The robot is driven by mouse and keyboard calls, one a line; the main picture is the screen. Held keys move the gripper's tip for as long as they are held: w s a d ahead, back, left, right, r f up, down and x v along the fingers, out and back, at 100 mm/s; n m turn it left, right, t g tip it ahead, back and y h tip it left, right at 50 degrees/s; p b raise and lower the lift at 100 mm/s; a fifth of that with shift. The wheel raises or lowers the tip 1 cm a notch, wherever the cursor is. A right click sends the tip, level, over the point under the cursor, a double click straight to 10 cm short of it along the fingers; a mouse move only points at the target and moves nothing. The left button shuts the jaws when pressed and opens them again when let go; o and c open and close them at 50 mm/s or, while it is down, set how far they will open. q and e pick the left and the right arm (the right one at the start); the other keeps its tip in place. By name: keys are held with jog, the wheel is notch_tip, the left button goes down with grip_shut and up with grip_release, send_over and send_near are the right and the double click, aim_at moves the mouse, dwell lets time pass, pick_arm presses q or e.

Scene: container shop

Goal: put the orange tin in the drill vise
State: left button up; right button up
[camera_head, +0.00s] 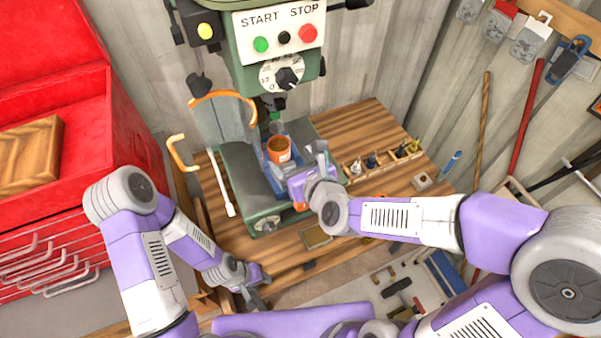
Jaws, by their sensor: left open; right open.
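The orange tin (279,150) stands upright, open end up, under the drill head. It appears to be between the jaws of the blue drill vise (270,178); its base is hidden, so I cannot tell if it rests on the vise floor. My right gripper (314,154) is open just right of the tin, apart from it, and covers part of the vise's right side. My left gripper (264,290) is open and empty, low over the bench's front left edge.
The green drill press (278,75) rises behind the tin, over its grey-green table (243,172). A wooden rack of small bits (384,162) stands right on the bench (350,118). A red tool chest (125,125) is at left. Bench space at front is partly clear.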

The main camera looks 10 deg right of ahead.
jog(key=shift+b+v, duration=1.2)
jog(key=shift+v, duration=0.5)
